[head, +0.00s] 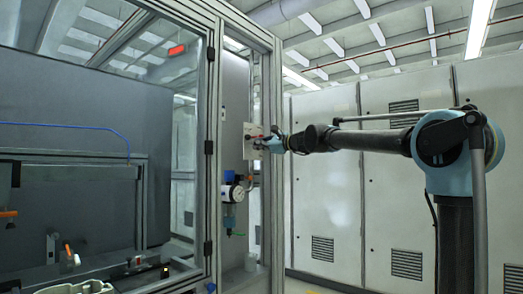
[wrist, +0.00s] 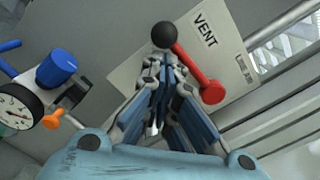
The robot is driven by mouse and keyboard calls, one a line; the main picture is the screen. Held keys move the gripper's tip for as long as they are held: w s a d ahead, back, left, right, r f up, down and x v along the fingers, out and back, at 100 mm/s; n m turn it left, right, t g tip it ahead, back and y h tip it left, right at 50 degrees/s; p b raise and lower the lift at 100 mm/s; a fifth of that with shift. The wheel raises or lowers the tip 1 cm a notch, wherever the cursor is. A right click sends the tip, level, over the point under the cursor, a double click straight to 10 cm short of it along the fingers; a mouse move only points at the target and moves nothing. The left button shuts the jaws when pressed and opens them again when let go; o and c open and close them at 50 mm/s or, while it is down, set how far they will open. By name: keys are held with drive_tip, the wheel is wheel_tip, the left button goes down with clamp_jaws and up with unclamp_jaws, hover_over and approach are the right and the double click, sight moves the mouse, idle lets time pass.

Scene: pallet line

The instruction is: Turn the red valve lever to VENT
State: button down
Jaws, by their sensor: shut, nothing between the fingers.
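The red valve lever (wrist: 190,68) is mounted on a pale plate (wrist: 132,80) in the wrist view. It runs from a red round end at lower right up to a black ball knob (wrist: 164,35) at upper left. The word VENT (wrist: 205,29) is printed on the plate, above and right of the lever. My gripper (wrist: 164,66) is shut and empty, its fingertips just below the knob and left of the red bar. I cannot tell whether they touch the lever. In the head view my gripper (head: 271,144) is at the plate (head: 252,151), and the lever is too small to make out clearly.
A pressure gauge (wrist: 17,109) with a blue knob (wrist: 56,67) and an orange fitting (wrist: 53,118) sits left of the plate. In the head view a framed glass enclosure (head: 210,150) stands left of the plate. Grey cabinets (head: 325,210) stand behind my arm.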

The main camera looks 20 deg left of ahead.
idle(0.6)
drive_tip(key=s+d+f, duration=0.1)
drive_tip(key=d+f, duration=0.2)
drive_tip(key=d, duration=0.8)
drive_tip(key=shift+s+f, duration=0.3)
drive_tip(key=shift+f, duration=0.05)
drive_tip(key=s+d+f+n+g+h, duration=0.1)
drive_tip(key=s+d+f+n+h, duration=0.3)
drive_tip(key=s+d+f, duration=0.7)
drive_tip(key=s+d+f+n+g+h, duration=0.1)
drive_tip(key=s+d+f+n+h, duration=0.4)
drive_tip(key=f, duration=2.3)
drive_tip(key=s+d+f+n+g+h, duration=0.2)
drive_tip(key=s+d+f+n+h, duration=0.3)
drive_tip(key=s+d+f, duration=1.2)
drive_tip(key=d+f+h, duration=0.2)
drive_tip(key=d+h, duration=0.1)
drive_tip(key=d, duration=0.6)
drive_tip(key=shift+s+f, duration=0.25)
drive_tip(key=shift+s, duration=0.15)
drive_tip(key=shift+d, duration=0.1)
